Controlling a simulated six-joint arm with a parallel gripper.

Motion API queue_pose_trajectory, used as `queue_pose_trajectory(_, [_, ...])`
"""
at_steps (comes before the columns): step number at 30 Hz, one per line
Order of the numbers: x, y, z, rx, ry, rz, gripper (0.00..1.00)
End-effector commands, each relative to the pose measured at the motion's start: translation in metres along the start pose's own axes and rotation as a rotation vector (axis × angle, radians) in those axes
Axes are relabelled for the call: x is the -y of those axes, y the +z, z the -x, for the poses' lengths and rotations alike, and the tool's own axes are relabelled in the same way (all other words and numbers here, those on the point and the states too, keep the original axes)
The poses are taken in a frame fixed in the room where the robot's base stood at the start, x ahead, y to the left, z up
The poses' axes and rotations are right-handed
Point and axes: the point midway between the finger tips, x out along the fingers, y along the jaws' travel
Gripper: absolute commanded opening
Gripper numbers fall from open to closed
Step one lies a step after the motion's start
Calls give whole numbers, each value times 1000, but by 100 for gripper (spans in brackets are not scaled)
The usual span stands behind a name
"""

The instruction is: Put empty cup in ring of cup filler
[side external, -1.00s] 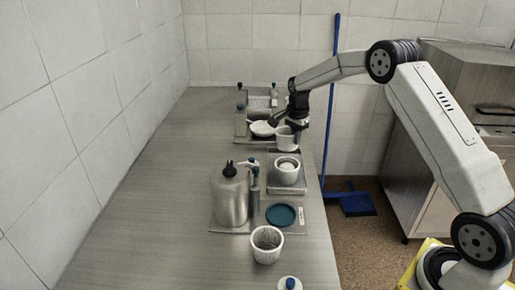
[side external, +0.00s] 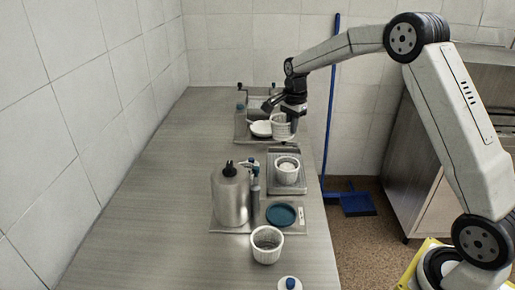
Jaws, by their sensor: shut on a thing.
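My gripper (side external: 290,110) is shut on a white ribbed cup (side external: 281,129) at the far end of the counter, and the cup looks upright. The cup is just right of a white round dish (side external: 261,128) at the far station (side external: 243,130). Whether it touches anything there is not clear at this size. Which part is the ring of the cup filler I cannot tell. A metal canister (side external: 231,198) with a black top and a nozzle stands on a nearer plate, beside a teal round disc (side external: 281,214).
A second white cup (side external: 287,172) stands in a metal tray in the middle. A third ribbed cup (side external: 267,246) stands on the near counter. A white lid-like item with a blue knob (side external: 290,284) is at the front edge. The left side of the counter (side external: 140,190) is clear.

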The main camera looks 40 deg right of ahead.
Motion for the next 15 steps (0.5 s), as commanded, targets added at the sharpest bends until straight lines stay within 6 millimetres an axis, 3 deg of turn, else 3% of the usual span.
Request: queue_pose_trajectory(15, [-62,82,5,2,-48,4,0])
